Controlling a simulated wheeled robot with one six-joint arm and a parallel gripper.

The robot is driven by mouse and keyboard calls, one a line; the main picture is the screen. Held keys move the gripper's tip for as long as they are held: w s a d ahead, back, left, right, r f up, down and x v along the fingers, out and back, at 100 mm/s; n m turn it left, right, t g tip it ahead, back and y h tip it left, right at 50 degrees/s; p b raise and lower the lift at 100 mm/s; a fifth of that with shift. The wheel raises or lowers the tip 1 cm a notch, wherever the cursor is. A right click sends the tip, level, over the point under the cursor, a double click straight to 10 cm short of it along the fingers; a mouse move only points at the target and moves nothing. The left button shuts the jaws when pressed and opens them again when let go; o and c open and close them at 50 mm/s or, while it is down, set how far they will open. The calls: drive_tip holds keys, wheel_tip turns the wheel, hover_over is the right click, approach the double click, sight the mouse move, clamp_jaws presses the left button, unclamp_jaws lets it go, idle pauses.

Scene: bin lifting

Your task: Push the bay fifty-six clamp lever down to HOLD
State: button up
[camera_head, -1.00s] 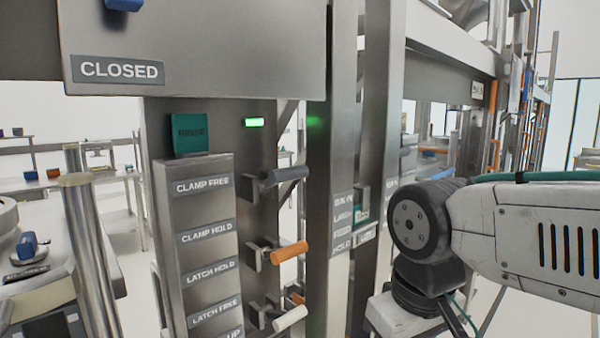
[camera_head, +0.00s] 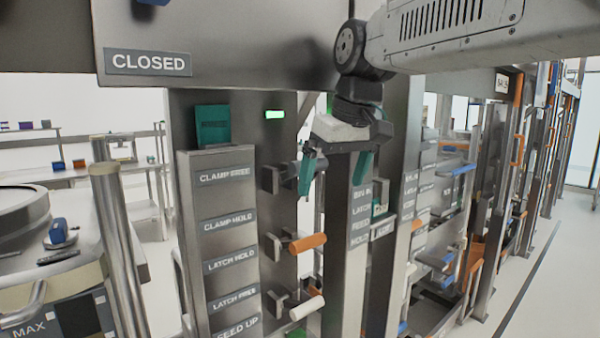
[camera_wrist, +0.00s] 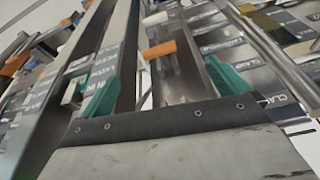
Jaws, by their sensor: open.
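The dark grey lever (camera_head: 285,176) sticks out of the post level with the CLAMP FREE label (camera_head: 224,175), above the CLAMP HOLD label (camera_head: 229,222). No bay number is readable on it. My gripper (camera_head: 332,188) is open and points down, its two teal fingers apart. An orange-handled lever (camera_head: 309,242) and a white-handled lever (camera_head: 307,307) sit lower on the post.
A steel upright (camera_head: 345,250) with more labels stands right of the levers. A CLOSED panel (camera_head: 215,40) hangs above, and a green light (camera_head: 275,114) glows on the post. A vertical pole (camera_head: 116,230) stands at the left. Open floor (camera_head: 555,270) lies at the right.

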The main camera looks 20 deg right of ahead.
sight(290, 173)
drive_tip(key=shift+n+t, duration=0.4)
drive_tip(key=shift+n, duration=0.1)
drive_tip(key=w+r, duration=0.1)
drive_tip(key=w, duration=0.1)
drive_tip(key=w+a+r, duration=0.1)
drive_tip(key=w+r, duration=0.1)
drive_tip(key=w, duration=0.1)
drive_tip(key=w+r, duration=0.2)
drive_tip(key=w, duration=0.1)
drive_tip(key=shift+w+a+r, duration=0.1)
drive_tip(key=shift+a+r, duration=0.05)
drive_tip(key=x, duration=0.7)
drive_tip(key=shift+w+a+f, duration=0.15)
drive_tip(key=shift+w+f, duration=0.05)
drive_tip(key=shift+f, duration=0.1)
drive_tip(key=shift+c, duration=0.3)
clamp_jaws()
